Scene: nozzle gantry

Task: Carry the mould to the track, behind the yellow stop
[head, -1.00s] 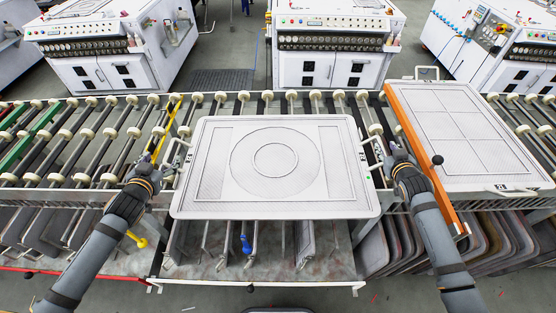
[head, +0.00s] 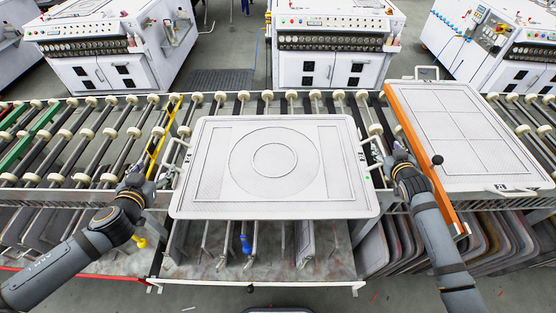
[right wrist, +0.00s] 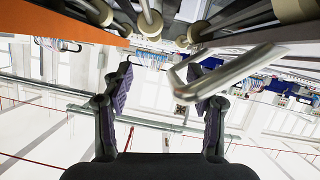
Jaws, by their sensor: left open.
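The mould (head: 205,190) is a wide pale plate with a ring pattern, lying flat in the middle of the head view. It covers part of the roller track (head: 290,103); whether it touches the rollers cannot be told. The yellow stop (head: 163,135) is a slanted bar just left of it. My left gripper (head: 145,178) is open, just left of the mould's left handle (head: 178,158) and apart from it. My right gripper (head: 391,160) is by the right handle (head: 371,153). In the right wrist view its fingers (right wrist: 165,92) are wide apart, with a bent handle (right wrist: 225,75) near the right finger.
Another pale plate (head: 470,125) lies on the right, beside an orange bar (head: 425,155). A green bar (head: 35,135) crosses the left rollers. Free rollers (head: 100,130) lie left of the yellow stop. Several plates (head: 390,240) stand under the track. White machines (head: 325,50) stand behind.

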